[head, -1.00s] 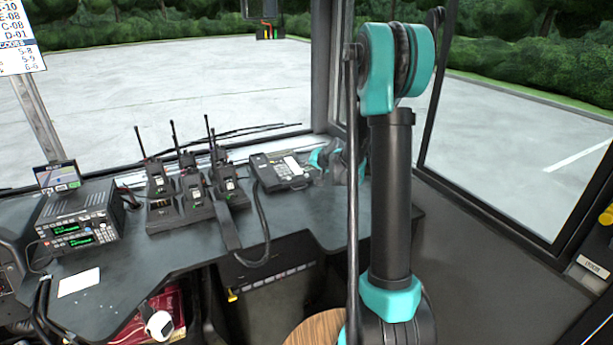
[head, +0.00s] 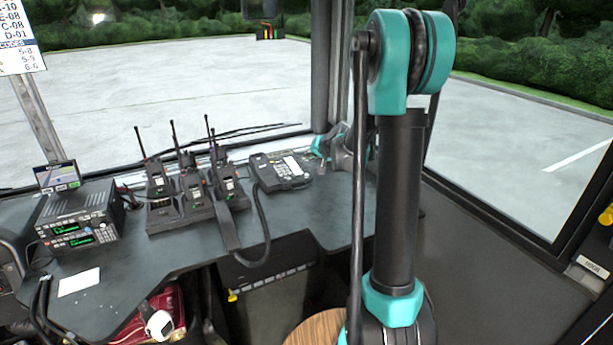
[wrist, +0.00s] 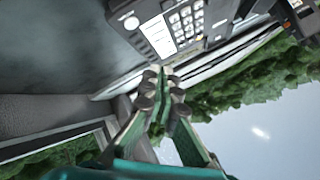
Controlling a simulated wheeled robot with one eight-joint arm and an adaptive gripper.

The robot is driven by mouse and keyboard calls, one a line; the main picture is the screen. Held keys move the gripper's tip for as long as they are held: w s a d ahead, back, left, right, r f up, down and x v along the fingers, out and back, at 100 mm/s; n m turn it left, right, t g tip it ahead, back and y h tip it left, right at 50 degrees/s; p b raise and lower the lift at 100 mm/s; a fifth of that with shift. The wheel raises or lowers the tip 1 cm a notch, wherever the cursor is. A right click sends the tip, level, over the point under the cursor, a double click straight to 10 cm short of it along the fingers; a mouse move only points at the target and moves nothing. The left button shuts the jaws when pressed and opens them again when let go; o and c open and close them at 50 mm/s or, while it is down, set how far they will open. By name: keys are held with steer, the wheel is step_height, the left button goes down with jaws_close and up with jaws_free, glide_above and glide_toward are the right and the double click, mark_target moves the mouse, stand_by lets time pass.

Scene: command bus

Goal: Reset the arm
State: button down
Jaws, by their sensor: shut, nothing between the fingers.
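My arm stands upright at the right of the head view, with teal joints and a dark upper link. My gripper (head: 318,146) is partly hidden behind the arm, near the right end of the desk by the phone. In the wrist view my gripper (wrist: 163,90) shows teal and black fingers that come together at the tips. It is shut and holds nothing. The desk phone (head: 280,171) lies apart from it, to its left in the head view. The phone also shows at the top of the wrist view (wrist: 178,22).
Several handheld radios (head: 193,187) stand in chargers on the dark desk (head: 190,245). A radio unit (head: 80,216) with a small screen sits at the left. Windows and a pillar border the desk. A round wooden top (head: 317,329) is below my arm.

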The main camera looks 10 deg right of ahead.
steer(key=s+f+n+g, duration=0.1)
steer(key=s, duration=0.6)
steer(key=s+f+g+h, duration=0.1)
steer(key=s, duration=0.5)
steer(key=s+f+n+g, duration=0.1)
steer(key=s, duration=0.6)
steer(key=shift+s+n+h, duration=0.3)
steer(key=s+d+f+g+h, duration=0.1)
steer(key=s+d+f, duration=0.1)
steer(key=s, duration=0.8)
steer(key=s+d+f+n+g+h, duration=0.1)
steer(key=s+f, duration=0.3)
steer(key=s, duration=0.6)
steer(key=shift+d+f+n+g+h, duration=0.3)
steer(key=shift+d+f+g, duration=0.1)
steer(key=shift+d, duration=0.1)
